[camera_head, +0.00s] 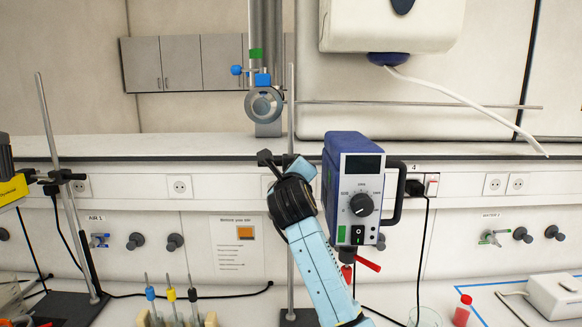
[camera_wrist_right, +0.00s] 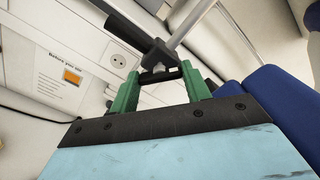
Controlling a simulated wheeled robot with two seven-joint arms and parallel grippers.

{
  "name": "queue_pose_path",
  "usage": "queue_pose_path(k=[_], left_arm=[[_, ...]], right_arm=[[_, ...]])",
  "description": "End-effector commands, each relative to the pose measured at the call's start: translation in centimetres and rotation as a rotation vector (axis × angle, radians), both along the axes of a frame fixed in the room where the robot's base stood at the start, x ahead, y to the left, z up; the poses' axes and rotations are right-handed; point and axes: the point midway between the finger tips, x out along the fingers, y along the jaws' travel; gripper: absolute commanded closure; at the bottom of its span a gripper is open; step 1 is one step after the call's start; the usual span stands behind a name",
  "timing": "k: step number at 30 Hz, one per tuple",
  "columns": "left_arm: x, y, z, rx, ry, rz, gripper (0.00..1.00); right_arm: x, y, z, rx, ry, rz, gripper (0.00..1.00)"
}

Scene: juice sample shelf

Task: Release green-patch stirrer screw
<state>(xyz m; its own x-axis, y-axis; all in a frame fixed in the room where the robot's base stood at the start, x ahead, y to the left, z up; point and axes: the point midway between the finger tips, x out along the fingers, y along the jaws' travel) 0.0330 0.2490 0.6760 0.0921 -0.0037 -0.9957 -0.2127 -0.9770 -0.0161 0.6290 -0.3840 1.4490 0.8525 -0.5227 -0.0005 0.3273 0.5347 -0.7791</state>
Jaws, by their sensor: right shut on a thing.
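The stirrer (camera_head: 353,185) is a blue and white box with a dial, a black switch and a small green patch on its lower front. It stands on the right side of an upright metal rod (camera_head: 291,100). My right gripper (camera_head: 280,165), on a light blue arm, is raised to a dark clamp (camera_head: 265,157) at the rod, left of the stirrer. In the right wrist view its green fingers (camera_wrist_right: 160,77) are shut on a dark screw piece below the dark clamp block (camera_wrist_right: 145,42). The screw is mostly hidden in the head view. My left gripper is not in view.
A metal cylinder (camera_head: 265,30) with a green patch and blue knobs hangs behind. Another stand (camera_head: 60,180) with a yellow device (camera_head: 12,190) is at left. Several coloured-top tools (camera_head: 171,295) stand at the front. A red-capped bottle (camera_head: 462,310) is at lower right.

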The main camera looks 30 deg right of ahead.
Motion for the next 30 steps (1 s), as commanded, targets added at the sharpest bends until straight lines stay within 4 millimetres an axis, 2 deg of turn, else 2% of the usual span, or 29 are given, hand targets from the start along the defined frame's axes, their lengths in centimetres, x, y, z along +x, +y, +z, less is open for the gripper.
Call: queue_pose_path(k=[15,30], left_arm=[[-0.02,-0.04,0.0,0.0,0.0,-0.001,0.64],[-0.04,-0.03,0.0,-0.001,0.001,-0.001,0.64]], right_arm=[[0.0,-0.06,-0.09,-0.394,0.243,-0.001,0.76],[0.01,0.0,-0.13,-0.577,0.357,0.0,0.76]])
